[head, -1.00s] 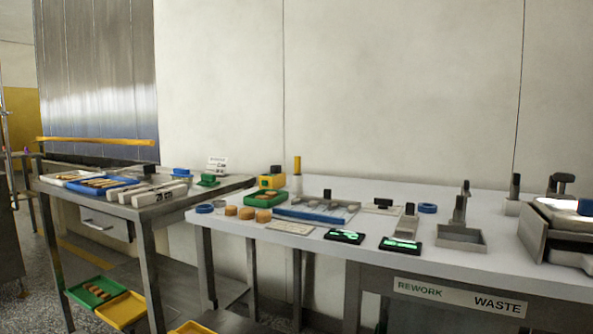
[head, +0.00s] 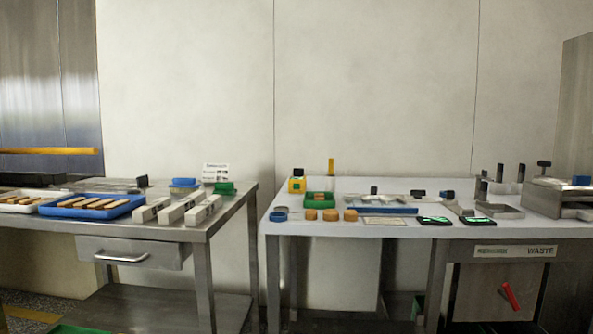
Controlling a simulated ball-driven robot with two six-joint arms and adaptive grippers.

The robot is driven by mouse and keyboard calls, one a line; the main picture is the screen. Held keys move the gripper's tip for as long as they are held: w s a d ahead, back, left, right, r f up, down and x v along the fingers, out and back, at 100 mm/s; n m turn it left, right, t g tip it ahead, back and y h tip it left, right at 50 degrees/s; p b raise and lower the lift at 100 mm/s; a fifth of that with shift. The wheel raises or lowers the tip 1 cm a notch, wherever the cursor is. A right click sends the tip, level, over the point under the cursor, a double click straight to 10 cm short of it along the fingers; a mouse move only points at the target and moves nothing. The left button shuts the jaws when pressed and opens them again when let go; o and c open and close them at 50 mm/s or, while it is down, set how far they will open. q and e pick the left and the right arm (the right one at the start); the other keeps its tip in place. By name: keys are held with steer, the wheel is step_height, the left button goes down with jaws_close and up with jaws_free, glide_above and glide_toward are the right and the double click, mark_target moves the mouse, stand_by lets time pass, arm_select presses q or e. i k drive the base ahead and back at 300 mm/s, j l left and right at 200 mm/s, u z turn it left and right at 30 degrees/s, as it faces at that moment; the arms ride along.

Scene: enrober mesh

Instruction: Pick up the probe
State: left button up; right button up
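I cannot tell for certain which thing is the probe. A thin upright yellow stick (head: 331,167) stands at the back left of the white-topped table (head: 345,232). A small yellow box with a dark top (head: 297,183) stands just left of it, behind a green tray (head: 320,199). Neither of my grippers shows in the head view.
A steel table (head: 225,213) with a drawer stands at left, bearing a blue tray (head: 92,206) of bars and several white blocks (head: 185,209). A narrow gap separates the tables. Orange round pieces (head: 330,215) and two dark-green-lit pads (head: 435,221) lie near the white table's front edge.

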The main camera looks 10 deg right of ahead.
mark_target(331, 161)
steer(key=i+j, duration=0.25)
steer(key=i+j+z, duration=0.15)
steer(key=j, duration=0.25)
steer(key=i+j, duration=0.3)
steer(key=i+j+z, duration=0.15)
steer(key=j, duration=0.3)
steer(key=i+j, duration=0.3)
steer(key=j+z, duration=0.05)
steer(key=j, duration=0.05)
